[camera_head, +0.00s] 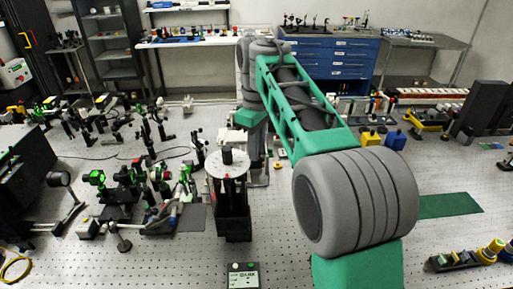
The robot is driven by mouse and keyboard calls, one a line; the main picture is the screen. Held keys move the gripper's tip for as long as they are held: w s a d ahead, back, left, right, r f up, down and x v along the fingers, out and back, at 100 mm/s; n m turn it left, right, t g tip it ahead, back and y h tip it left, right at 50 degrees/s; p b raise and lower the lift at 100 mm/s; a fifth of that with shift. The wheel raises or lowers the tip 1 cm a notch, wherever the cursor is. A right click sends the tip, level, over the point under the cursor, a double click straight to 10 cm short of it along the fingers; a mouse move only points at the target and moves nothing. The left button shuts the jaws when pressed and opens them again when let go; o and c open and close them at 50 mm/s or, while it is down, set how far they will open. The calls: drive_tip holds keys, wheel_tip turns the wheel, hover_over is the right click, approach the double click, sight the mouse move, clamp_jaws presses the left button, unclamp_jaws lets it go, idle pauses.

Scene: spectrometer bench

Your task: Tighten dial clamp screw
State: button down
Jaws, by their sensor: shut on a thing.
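My gripper (257,172) is small and partly hidden beside the dial's right edge. It is shut on a small part there, in the place of the dial clamp screw. The screw itself is too small and covered to make out.
A small box with a display (243,275) lies in front of the stand. Optical mounts (150,190) crowd the left of the perforated bench. A green mat (449,205) and a row of small parts (468,256) lie at right. Blue drawers (327,58) stand behind.

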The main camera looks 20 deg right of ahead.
drive_tip(key=shift+m, duration=0.3)
drive_tip(key=m, duration=0.9)
drive_tip(key=shift+m, duration=0.3)
drive_tip(key=m, duration=0.3)
drive_tip(key=shift+m, duration=0.3)
drive_tip(key=m, duration=1.2)
drive_tip(key=shift+d+p, duration=0.1)
drive_tip(key=shift+p, duration=0.2)
drive_tip(key=c, duration=1.4)
unclamp_jaws()
